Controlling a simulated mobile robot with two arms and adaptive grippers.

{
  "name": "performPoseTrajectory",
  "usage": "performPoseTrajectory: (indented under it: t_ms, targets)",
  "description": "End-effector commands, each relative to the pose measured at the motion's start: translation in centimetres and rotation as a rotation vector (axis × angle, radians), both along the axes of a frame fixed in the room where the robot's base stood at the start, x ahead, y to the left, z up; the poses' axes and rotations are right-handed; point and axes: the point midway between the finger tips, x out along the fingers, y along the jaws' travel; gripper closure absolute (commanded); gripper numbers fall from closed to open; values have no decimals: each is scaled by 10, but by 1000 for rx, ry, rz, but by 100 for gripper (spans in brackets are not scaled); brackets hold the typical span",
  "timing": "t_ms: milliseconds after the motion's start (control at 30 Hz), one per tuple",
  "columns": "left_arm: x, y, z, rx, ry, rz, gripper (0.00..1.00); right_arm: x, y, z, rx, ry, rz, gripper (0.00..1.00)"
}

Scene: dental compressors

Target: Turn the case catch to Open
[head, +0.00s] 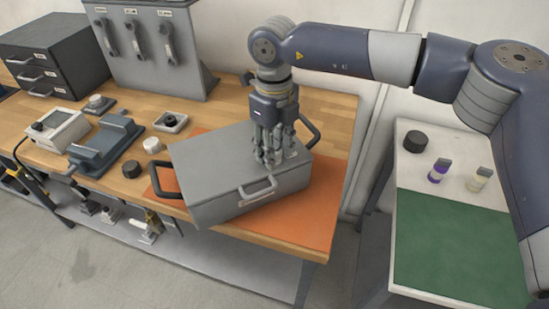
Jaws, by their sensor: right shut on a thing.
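The grey case (215,175) sits closed on an orange mat (320,200) on the wooden workbench. My left gripper is not in the view.
A grey vise-like fixture (105,145), a white box device (55,130) and small round knobs (152,145) stand left of the case. A panel with handles (150,50) and a drawer unit (50,55) stand behind. A side table with a green mat (450,245) is at right.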

Motion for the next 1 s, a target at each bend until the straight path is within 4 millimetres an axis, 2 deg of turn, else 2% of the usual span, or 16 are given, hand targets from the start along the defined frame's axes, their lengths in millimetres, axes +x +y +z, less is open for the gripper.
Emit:
performPoseTrajectory:
  t_ms: [33, 100, 400, 1000]
  targets:
    - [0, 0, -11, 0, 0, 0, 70, 1, 1, -5, 4, -3, -40, 89]
    - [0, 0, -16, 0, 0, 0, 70, 1, 1, -4, 4, -2, -98, 89]
    - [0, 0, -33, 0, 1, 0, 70, 1, 1, -2, 4, -1, -283, 89]
    - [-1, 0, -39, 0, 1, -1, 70, 1, 1, 1, 2, -2, -372, 89]
